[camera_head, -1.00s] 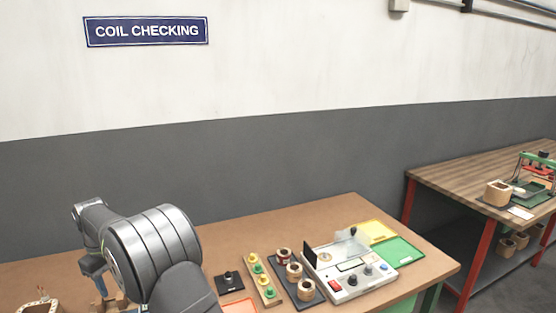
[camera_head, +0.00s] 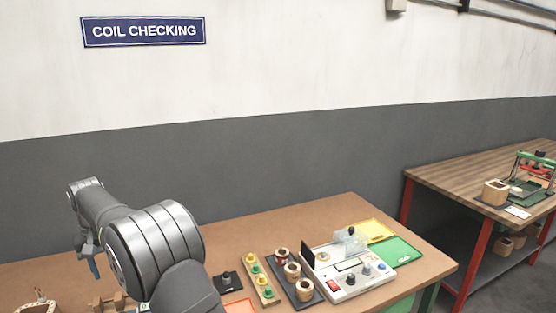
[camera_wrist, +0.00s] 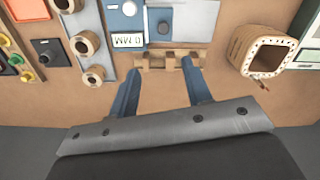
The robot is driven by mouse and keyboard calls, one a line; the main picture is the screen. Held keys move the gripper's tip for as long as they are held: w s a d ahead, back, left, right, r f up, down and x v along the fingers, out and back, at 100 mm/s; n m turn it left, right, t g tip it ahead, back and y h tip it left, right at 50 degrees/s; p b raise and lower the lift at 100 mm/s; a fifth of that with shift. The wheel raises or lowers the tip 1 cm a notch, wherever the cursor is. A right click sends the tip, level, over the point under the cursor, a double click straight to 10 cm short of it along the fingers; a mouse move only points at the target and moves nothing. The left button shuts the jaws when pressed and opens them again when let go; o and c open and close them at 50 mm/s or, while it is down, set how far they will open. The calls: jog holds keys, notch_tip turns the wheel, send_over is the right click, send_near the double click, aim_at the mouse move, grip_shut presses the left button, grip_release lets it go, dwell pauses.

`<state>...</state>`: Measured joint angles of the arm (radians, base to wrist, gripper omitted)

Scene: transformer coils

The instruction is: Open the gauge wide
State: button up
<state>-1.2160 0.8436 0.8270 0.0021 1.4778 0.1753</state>
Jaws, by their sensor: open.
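A notched wooden piece (camera_wrist: 165,58) sits at the panel's near edge. My gripper (camera_wrist: 162,68) is open and empty, its two blue fingers apart, their tips overlapping the near side of the wooden piece in the picture. I cannot tell whether they touch it. In the head view one blue finger (camera_head: 95,268) shows below my wrist, and my arm hides much of this area.
A square wooden coil former (camera_wrist: 265,53) stands to the right in the wrist view. Round coils (camera_wrist: 86,43) stand on a grey strip to the left. In the head view a tester (camera_head: 352,270), a yellow tray (camera_head: 372,231) and a green tray (camera_head: 402,251) occupy the table's right.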

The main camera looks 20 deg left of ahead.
jog(key=shift+m, duration=0.4)
jog(key=shift+c, duration=0.3)
grip_shut()
jog(key=w+d+f+g+y, duration=0.2)
jog(key=w+d+f+y, duration=0.55)
jog(key=d, duration=0.35)
jog(key=shift+n+h, duration=0.25)
jog(key=shift+n, duration=0.15)
jog(key=x, duration=1)
jog(key=shift+s+f, duration=0.2)
jog(key=shift+s, duration=0.2)
jog(key=shift+s+a+f, duration=0.15)
jog(key=shift+s+a, duration=0.35)
jog(key=shift+s, duration=0.1)
jog(key=shift+s+a+f, duration=0.15)
jog(key=shift+s+a, duration=0.35)
jog(key=shift+s, duration=0.15)
jog(key=shift+s+a, duration=0.3)
jog(key=shift+s, duration=0.1)
